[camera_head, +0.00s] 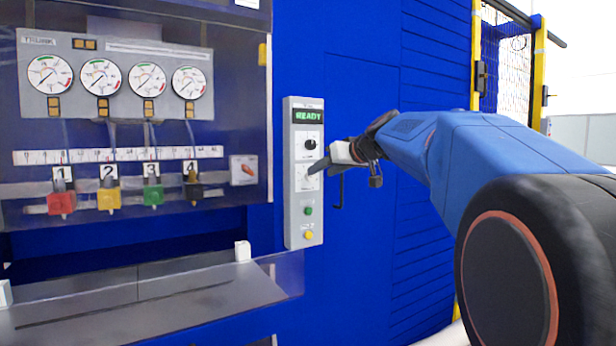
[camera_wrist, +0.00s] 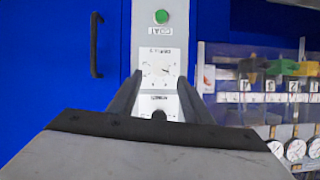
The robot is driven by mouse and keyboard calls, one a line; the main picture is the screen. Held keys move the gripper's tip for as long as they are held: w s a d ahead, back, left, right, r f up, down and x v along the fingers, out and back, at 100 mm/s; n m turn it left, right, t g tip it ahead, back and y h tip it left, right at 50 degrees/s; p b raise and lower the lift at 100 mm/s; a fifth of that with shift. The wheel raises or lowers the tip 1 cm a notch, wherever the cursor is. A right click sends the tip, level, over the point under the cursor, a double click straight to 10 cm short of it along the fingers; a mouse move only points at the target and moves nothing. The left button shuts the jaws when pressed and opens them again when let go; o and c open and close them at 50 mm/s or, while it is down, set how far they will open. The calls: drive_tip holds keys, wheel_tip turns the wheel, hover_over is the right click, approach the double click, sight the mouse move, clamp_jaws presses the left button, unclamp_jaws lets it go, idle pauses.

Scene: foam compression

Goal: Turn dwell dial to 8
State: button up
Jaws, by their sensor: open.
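The control panel (camera_head: 292,215) is a narrow grey box with a green READY display (camera_head: 308,115). Below the display is a black knob (camera_head: 310,144), and below that a white dial plate, partly hidden by my gripper (camera_head: 322,168). In the wrist view this white dial plate (camera_wrist: 161,66) shows upside down, with tick marks and a small pointer; its label and setting are too small to read. I cannot tell which control is the dwell dial. My gripper (camera_wrist: 158,88) is open, its fingers either side of the panel's lower picture part, with nothing visibly held.
A green button (camera_head: 308,211) and a yellow button (camera_head: 309,235) sit lower on the panel. A black handle (camera_head: 338,192) is just right. Gauges (camera_head: 50,74) and coloured valves (camera_head: 109,199) stand behind a clear panel at left, above a metal shelf (camera_head: 150,300).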

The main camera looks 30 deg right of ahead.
drive_tip(key=x, duration=0.5)
drive_tip(key=shift+w+f, duration=0.1)
drive_tip(key=shift+w, duration=0.2)
drive_tip(key=c, duration=1.1)
